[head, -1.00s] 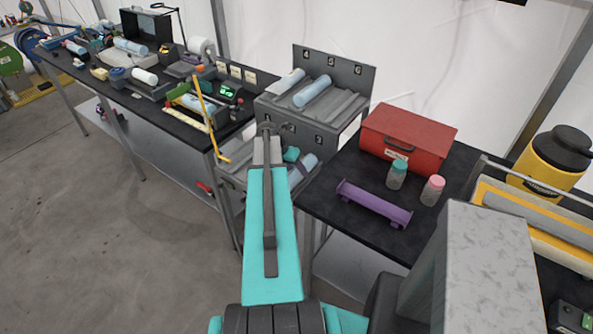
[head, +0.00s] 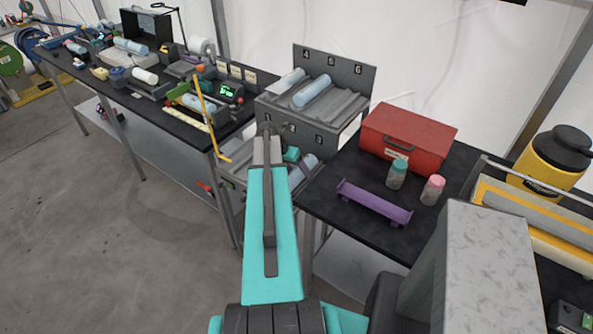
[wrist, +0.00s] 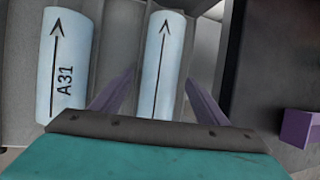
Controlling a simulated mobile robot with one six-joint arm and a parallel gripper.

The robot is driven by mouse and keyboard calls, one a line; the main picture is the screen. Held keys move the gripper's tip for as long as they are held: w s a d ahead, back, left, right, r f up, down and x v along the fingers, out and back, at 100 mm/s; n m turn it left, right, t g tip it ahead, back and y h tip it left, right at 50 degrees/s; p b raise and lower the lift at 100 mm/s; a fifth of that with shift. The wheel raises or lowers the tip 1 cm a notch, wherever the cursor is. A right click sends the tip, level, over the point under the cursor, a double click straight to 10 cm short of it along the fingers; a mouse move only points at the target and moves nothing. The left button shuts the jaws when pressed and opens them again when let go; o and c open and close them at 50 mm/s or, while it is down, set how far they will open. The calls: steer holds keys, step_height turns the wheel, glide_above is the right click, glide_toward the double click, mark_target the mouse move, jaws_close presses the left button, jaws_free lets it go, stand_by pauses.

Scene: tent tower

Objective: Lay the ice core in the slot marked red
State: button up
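A grey rack (head: 325,128) with slots numbered 4, 5 and 6 on top and 1, 2 and 3 below stands between the benches. In the wrist view, a core marked A31 (wrist: 62,65) lies left of another arrowed core (wrist: 162,60). My gripper (wrist: 161,76) has its purple fingers on either side of the arrowed core, with narrow gaps showing. In the head view my gripper (head: 294,160) is at the lower tier, partly hidden. I cannot make out a red slot mark.
A red case (head: 408,140), two small bottles and a purple holder (head: 373,203) are on the right bench. A yellow flask (head: 552,160) stands at far right. The left bench is cluttered, with a yellow upright rod (head: 206,115) near the rack.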

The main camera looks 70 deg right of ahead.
steer(key=b+v, duration=0.4)
steer(key=v, duration=0.9)
steer(key=shift+r, duration=0.35)
steer(key=shift+w+a, duration=0.1)
steer(key=shift+w, duration=0.05)
stand_by(0.8)
